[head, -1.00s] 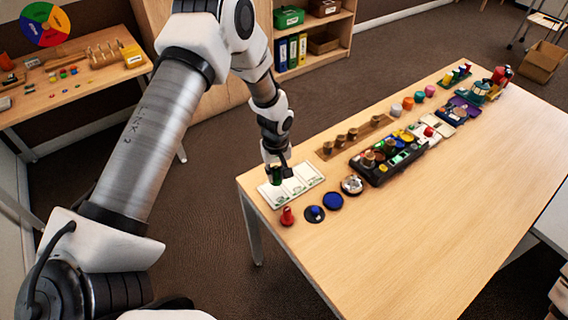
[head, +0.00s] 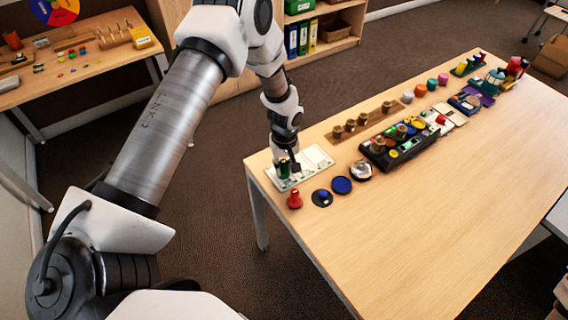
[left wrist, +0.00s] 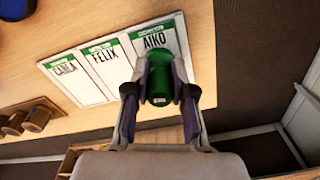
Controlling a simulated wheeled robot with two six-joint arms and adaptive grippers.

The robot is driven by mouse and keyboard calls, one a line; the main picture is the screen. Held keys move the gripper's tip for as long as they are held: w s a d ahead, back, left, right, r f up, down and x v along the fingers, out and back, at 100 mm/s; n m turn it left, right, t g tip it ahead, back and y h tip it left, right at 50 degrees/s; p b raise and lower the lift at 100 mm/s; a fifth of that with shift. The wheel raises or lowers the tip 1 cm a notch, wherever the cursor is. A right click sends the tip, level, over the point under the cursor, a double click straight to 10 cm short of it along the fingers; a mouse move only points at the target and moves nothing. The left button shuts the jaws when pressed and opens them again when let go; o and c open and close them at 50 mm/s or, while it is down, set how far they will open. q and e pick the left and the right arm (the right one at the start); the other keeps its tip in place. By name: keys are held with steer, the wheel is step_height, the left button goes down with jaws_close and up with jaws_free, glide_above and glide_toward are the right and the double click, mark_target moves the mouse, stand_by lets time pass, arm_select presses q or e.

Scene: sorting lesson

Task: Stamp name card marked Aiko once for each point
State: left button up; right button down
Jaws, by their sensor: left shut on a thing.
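My left gripper (left wrist: 160,88) is shut on a green stamp (left wrist: 159,72), which stands upright between the fingers. In the head view the left gripper (head: 288,168) is at the left end of the white card board (head: 318,158). The board carries three white cards with green headers: Aiko (left wrist: 154,40), Felix (left wrist: 104,58) and Carla (left wrist: 66,73). The stamp is over the Aiko card and hides its lower part. I cannot tell whether the stamp touches the card, nor whether any marks lie under it. My right gripper is not in view.
A red stamp-like piece (head: 294,199), a dark round pad (head: 321,197) and a blue disc (head: 342,185) lie close to the board. A black tray (head: 378,158) of coloured pieces stands further right. The table's near right part (head: 430,215) is clear.

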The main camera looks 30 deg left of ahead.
arm_select(q)
steer(key=shift+s+r, duration=0.1)
steer(key=shift+f+b, duration=0.3)
steer(key=shift+f, duration=0.2)
stand_by(0.7)
steer(key=shift+f, duration=0.1)
stand_by(1.2)
steer(key=shift+p, duration=0.3)
step_height(320, 180, up, 7)
steer(key=p, duration=0.6)
stand_by(0.3)
